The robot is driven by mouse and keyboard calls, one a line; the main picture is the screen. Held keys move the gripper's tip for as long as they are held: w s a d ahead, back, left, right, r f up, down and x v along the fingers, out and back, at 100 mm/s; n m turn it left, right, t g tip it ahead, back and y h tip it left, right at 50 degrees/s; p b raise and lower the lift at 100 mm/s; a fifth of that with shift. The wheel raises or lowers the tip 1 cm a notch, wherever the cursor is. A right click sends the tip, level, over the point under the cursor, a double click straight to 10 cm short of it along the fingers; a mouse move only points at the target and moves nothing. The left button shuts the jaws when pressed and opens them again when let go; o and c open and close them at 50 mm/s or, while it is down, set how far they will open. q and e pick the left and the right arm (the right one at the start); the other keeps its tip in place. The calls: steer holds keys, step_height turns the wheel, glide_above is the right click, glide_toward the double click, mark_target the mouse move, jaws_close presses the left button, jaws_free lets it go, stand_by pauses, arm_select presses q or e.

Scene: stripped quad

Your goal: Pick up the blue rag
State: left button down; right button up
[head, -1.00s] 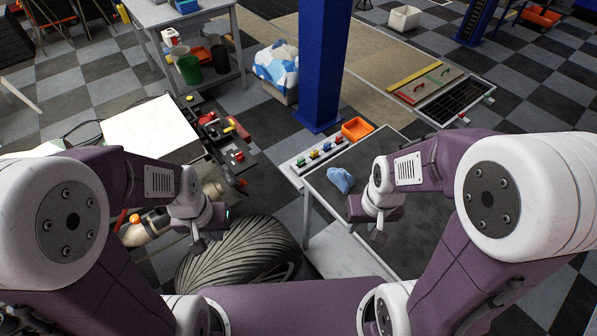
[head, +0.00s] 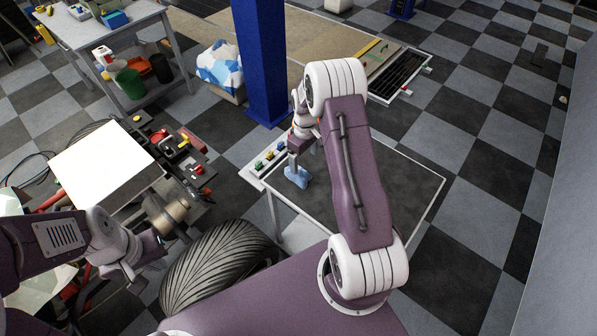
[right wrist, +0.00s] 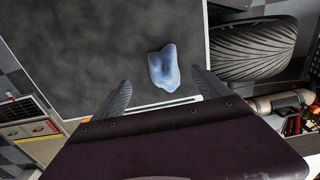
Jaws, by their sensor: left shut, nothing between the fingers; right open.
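The blue rag (head: 298,177) lies crumpled on the dark top of the table (head: 410,180), near its left edge. My right gripper (head: 293,163) is just above the rag, pointing down, and hides part of it. In the right wrist view the rag (right wrist: 163,67) lies on the dark tabletop, ahead of and between the spread fingers of my right gripper (right wrist: 160,86). The right gripper is open with nothing in it. My left gripper (head: 137,277) is shut and empty, low at the left beside the tire, away from the rag.
A white strip with coloured knobs (head: 268,160) lies along the table's left end. A blue post (head: 260,60) stands behind the table. A large tire (head: 215,268) stands left of the table, and a workbench (head: 105,25) is at the back left. The table's right part is clear.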

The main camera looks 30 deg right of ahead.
mark_target(303, 173)
step_height(303, 173, down, 4)
steer(key=shift+w+r, duration=0.1)
steer(key=shift+a+f+p, duration=0.15)
steer(key=shift+f+p, duration=0.15)
steer(key=shift+p, duration=0.1)
steer(key=f, duration=0.4)
steer(key=shift+s+a+p, duration=0.2)
steer(key=shift+p, duration=0.2)
steer(key=shift+w+f, duration=0.1)
steer(key=shift+f, duration=0.15)
steer(key=c, duration=1.4)
